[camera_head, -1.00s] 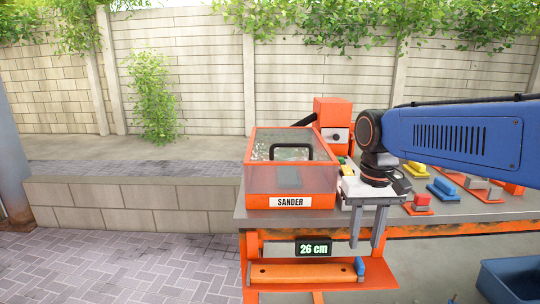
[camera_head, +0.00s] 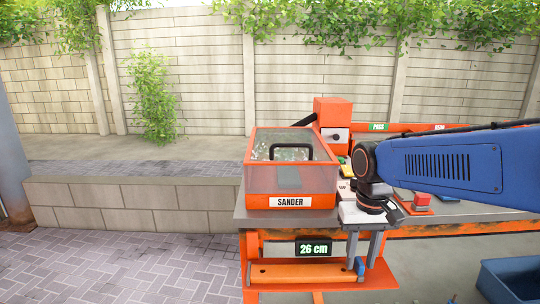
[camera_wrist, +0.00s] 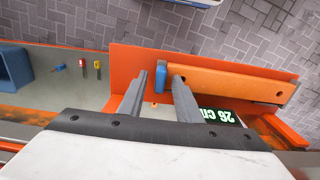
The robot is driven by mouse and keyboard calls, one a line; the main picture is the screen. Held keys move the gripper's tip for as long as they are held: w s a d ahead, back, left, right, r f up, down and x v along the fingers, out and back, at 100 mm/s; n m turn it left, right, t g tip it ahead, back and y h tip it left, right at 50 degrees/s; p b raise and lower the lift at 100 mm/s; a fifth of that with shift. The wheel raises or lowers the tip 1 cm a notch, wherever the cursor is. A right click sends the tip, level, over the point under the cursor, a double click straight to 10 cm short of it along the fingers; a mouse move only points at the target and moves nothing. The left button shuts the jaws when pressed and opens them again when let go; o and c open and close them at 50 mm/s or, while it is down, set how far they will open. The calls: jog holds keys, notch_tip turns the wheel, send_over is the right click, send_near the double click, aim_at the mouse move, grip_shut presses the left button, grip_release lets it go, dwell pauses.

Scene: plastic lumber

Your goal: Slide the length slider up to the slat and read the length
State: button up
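The orange slat (camera_head: 303,273) lies on the orange measuring shelf (camera_head: 378,282) under the bench front. It also shows in the wrist view (camera_wrist: 232,84). The blue length slider (camera_head: 361,266) stands at the slat's right end, touching it or very nearly so; in the wrist view the slider (camera_wrist: 161,75) sits at the slat's left end. The display (camera_head: 313,248) reads 26 cm. My gripper (camera_head: 361,264) points down with its fingers apart, one on each side of the slider. In the wrist view my gripper (camera_wrist: 158,75) shows a gap beside the slider.
The clear-lidded sander box (camera_head: 290,180) stands on the bench above the shelf. A red block (camera_head: 422,199) on an orange plate lies to the right of my wrist. A blue bin (camera_head: 508,281) is at the lower right.

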grip_shut()
dwell(0.4)
jog(key=shift+o, duration=1)
grip_release()
jog(key=shift+r, duration=3.55)
jog(key=s+d+f+t, duration=0.4)
jog(key=s+d+f, duration=0.3)
jog(key=s, duration=0.7)
notch_tip(320, 180, down, 2)
jog(key=shift+f+t, duration=0.25)
jog(key=shift+t, duration=0.15)
